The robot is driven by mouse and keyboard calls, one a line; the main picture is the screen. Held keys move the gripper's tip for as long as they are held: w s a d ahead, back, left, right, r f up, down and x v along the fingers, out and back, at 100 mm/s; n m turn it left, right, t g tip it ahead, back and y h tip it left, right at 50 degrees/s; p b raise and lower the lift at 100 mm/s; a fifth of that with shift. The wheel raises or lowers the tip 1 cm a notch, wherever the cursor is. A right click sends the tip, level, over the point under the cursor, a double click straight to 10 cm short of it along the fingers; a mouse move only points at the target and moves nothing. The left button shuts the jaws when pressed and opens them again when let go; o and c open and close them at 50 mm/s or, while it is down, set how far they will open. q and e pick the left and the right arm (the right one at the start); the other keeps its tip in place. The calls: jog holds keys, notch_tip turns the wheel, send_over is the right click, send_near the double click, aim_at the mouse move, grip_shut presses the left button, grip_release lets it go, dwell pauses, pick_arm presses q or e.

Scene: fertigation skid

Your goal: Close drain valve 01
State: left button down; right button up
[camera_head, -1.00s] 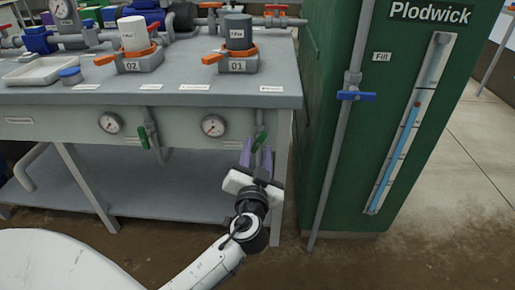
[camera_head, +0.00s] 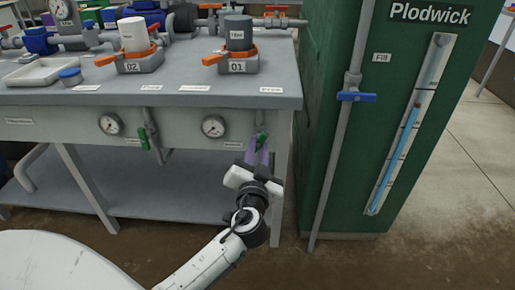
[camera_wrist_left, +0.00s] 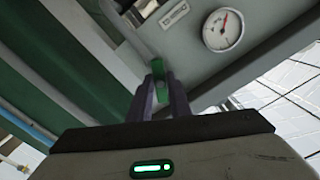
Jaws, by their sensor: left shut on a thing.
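The drain valve under the bench front, below filter housing 01 (camera_head: 238,50), has a green handle (camera_head: 262,137). The handle hangs at the end of a short grey pipe at the right of the bench. My left gripper (camera_head: 258,150) has its purple fingers shut on this handle from below and in front. In the left wrist view the green handle (camera_wrist_left: 158,69) sits between the fingertips (camera_wrist_left: 160,88), which cover its lower part. The valve body is mostly hidden in the head view. My right gripper is not in view.
A second green-handled valve (camera_head: 142,138) hangs to the left, below housing 02 (camera_head: 136,50). A gauge (camera_head: 213,126) is between the valves. A green cabinet (camera_head: 350,190) with a grey pipe and blue-handled valve (camera_head: 356,97) stands close on the right. The bench's lower shelf (camera_head: 180,190) is clear.

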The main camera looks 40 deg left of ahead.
pick_arm(q)
jog(key=shift+m+p, duration=0.3)
jog(key=shift+m, duration=0.6)
jog(key=m+p, duration=0.1)
jog(key=m, duration=0.3)
jog(key=shift+r+p, duration=0.1)
jog(key=shift+p, duration=0.25)
jog(key=m+p, duration=0.1)
jog(key=m, duration=0.2)
jog(key=shift+m, duration=0.4)
jog(key=shift+m+p, duration=0.7)
jog(key=shift+m, duration=0.5)
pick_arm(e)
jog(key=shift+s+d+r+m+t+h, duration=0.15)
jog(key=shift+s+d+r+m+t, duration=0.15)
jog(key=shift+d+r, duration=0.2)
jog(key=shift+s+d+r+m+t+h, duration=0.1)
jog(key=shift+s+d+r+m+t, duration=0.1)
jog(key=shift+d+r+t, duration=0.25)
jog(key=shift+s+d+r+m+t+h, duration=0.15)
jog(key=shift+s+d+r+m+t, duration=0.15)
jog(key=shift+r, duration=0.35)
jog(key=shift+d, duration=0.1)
pick_arm(q)
jog(key=c, duration=1.7)
grip_release()
